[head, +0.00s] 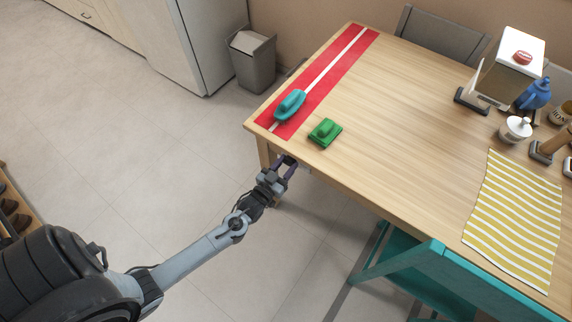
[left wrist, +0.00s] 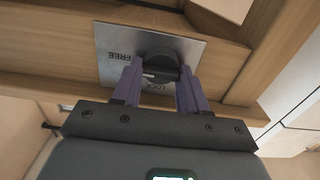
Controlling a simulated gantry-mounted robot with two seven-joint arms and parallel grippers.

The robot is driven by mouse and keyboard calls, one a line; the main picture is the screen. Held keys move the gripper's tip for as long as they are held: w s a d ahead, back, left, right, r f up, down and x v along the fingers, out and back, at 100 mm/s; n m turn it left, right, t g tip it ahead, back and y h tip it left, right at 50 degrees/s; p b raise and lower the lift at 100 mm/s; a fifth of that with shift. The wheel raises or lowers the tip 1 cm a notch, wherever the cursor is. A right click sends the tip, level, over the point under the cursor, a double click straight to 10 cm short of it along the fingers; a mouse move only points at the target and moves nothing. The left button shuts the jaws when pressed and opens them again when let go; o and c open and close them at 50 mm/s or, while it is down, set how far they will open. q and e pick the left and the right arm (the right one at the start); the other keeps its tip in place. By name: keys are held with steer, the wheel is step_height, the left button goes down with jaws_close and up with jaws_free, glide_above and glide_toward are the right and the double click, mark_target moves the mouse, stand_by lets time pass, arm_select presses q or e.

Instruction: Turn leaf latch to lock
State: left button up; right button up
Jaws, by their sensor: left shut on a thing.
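The leaf latch is a dark round knob (left wrist: 160,66) on a metal plate (left wrist: 112,72) fixed to the wooden table's side, seen in the left wrist view. In the head view my left gripper (head: 287,163) is at the table's near left edge, and the knob is hidden. My right gripper is not in view.
The wooden table (head: 400,130) bears a red runner with a white stripe (head: 347,60), a teal object (head: 290,104), a green object (head: 325,132) and a yellow striped cloth (head: 515,215). A grey bin (head: 253,65) stands behind. A teal frame (head: 440,275) is at the near side.

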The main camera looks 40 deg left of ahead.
arm_select(q)
steer(key=shift+c, duration=0.3)
steer(key=n+p, duration=0.2)
steer(key=n, duration=0.1)
steer(key=shift+r, duration=0.15)
steer(key=n+p, duration=0.2)
steer(key=n, duration=0.3)
steer(key=shift+a+p, duration=0.15)
steer(key=shift+p, duration=0.2)
steer(key=n+p, duration=0.2)
steer(key=n, duration=0.2)
steer(key=shift+n, duration=0.4)
steer(key=n, duration=0.1)
steer(key=n+p, duration=0.1)
steer(key=n, duration=0.3)
steer(key=shift+f+p, duration=0.3)
steer(key=o, duration=1.1)
steer(key=shift+c, duration=0.2)
steer(key=shift+a, duration=0.1)
